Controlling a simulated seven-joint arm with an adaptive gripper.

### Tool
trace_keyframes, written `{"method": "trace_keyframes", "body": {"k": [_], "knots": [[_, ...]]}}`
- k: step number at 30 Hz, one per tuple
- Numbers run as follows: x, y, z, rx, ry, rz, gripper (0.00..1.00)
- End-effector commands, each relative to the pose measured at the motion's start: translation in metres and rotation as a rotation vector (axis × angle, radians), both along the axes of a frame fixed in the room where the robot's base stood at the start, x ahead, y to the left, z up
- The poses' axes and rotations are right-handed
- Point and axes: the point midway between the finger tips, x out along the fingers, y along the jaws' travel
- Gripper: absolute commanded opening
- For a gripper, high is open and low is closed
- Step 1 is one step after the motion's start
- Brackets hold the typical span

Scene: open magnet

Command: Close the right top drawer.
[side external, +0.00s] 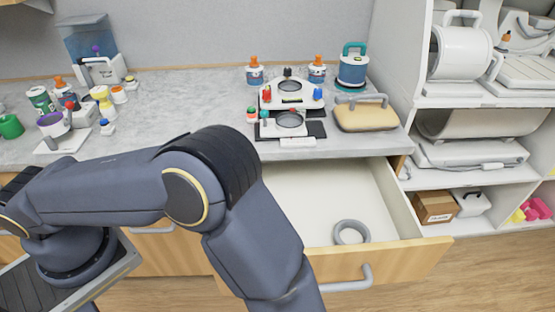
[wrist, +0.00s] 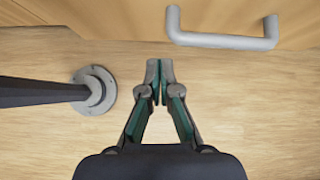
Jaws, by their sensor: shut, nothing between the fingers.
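The right top drawer (side external: 300,207) stands pulled out below the grey counter in the side external view. Its wooden front shows at the right, with a grey bar handle (side external: 352,279). A grey ring (side external: 351,232) lies inside the drawer. In the wrist view, a grey bar handle (wrist: 222,40) on a wooden front shows at the top right. My gripper (wrist: 159,66) is shut and empty, below and left of that handle and apart from it in the picture. My gripper is out of sight in the side external view, where my arm covers the drawer's left part.
The counter (side external: 190,105) holds bottles, jars and devices above the drawer. White shelves (side external: 400,125) stand at the right. In the wrist view, a dark post with a round grey base (wrist: 95,90) stands left of my gripper. Wooden floor (wrist: 260,120) is clear at the right.

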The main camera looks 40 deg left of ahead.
Motion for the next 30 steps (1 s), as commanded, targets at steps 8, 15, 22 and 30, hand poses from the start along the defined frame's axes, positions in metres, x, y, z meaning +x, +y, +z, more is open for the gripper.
{"method": "trace_keyframes", "body": {"k": [8,15,22,30], "knots": [[-0.022,0.006,-0.029,0.047,0.026,-0.064,0.0],[0.002,0.031,-0.062,0.048,0.028,-0.061,0.0],[0.027,0.055,-0.091,0.045,0.026,-0.059,0.0],[0.048,0.076,-0.09,0.043,0.026,-0.062,0.0]]}}
